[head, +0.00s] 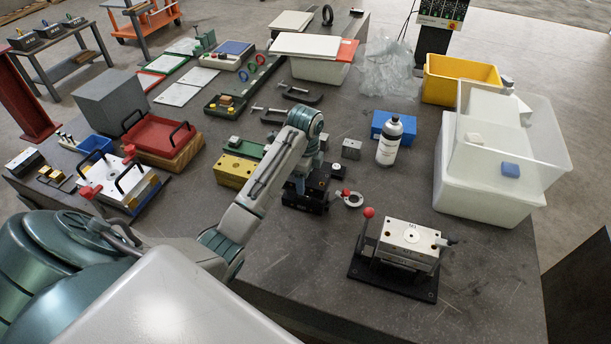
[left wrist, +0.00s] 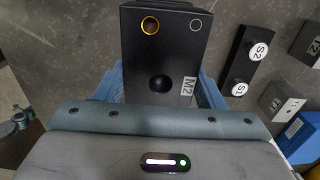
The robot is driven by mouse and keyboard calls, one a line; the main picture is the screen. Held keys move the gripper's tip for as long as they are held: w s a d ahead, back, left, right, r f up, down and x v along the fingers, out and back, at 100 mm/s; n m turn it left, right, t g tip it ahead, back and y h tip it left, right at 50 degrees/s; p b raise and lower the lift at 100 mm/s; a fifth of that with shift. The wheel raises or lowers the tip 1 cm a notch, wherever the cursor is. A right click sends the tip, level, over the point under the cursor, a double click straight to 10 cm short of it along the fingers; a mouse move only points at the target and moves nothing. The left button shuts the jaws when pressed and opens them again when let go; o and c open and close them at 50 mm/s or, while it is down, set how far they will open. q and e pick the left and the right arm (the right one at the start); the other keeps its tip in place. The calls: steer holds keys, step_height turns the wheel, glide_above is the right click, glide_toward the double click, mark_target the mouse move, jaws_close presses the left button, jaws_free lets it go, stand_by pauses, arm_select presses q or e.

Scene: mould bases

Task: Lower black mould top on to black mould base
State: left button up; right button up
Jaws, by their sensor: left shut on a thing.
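The black mould top (left wrist: 158,82), marked M2, is held between the blue fingers of my left gripper in the left wrist view. It has a brass-ringed hole and a second, paler ring at its far edge. In the head view my left gripper (head: 303,180) points down over the table, with the dark mould top (head: 318,182) at its fingers. The black mould base (head: 303,201) appears low beneath it. The arm and gripper hide much of both, so I cannot tell whether top and base touch. My right gripper is not in view.
A black strip with knobs S1 and S2 (left wrist: 246,66) is close beside the mould. A yellow block (head: 235,171) stands to the left. A red-knobbed fixture (head: 405,243), a bottle (head: 389,142) and a blue box (head: 393,125) stand to the right.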

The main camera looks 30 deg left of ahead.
arm_select(q)
steer(key=shift+f, duration=0.1)
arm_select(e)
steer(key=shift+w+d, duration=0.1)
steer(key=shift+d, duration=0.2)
arm_select(q)
steer(key=shift+f, duration=0.8)
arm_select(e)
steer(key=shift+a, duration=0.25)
arm_select(q)
steer(key=shift+f, duration=0.6)
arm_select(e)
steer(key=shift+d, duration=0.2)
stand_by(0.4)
arm_select(q)
steer(key=o, duration=1.5)
steer(key=shift+c, duration=0.2)
steer(key=shift+o, duration=1.1)
steer(key=shift+s, duration=0.1)
